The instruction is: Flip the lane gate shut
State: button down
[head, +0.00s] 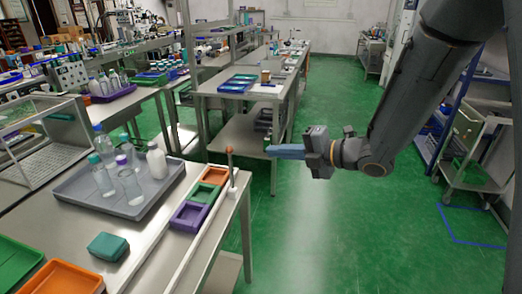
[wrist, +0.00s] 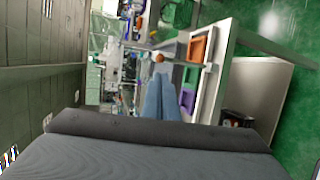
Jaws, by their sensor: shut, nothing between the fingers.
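A thin upright lever with an orange-brown ball on top (head: 230,152) stands at the table's right edge, beside a white rail (head: 205,233). It may be the lane gate; I cannot tell for certain. In the wrist view its ball (wrist: 158,58) shows just past my fingertips. My gripper (head: 268,151) is shut and empty, with its blue fingers pointing left toward the lever. It hangs in the air right of the lever, apart from it. In the wrist view the shut blue fingers (wrist: 159,78) are at the middle.
Orange, green and purple trays (head: 189,217) lie left of the rail. A grey tray (head: 75,197) holds several bottles. A teal block (head: 108,246) lies on the near table (head: 150,257). Another bench (head: 222,94) stands behind. Green floor is clear right of the table.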

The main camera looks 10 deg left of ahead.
aim_at(232, 149)
jog(key=p+x, duration=0.4)
jog(key=x, duration=0.9)
jog(key=shift+p, duration=0.3)
jog(key=shift+w, duration=0.1)
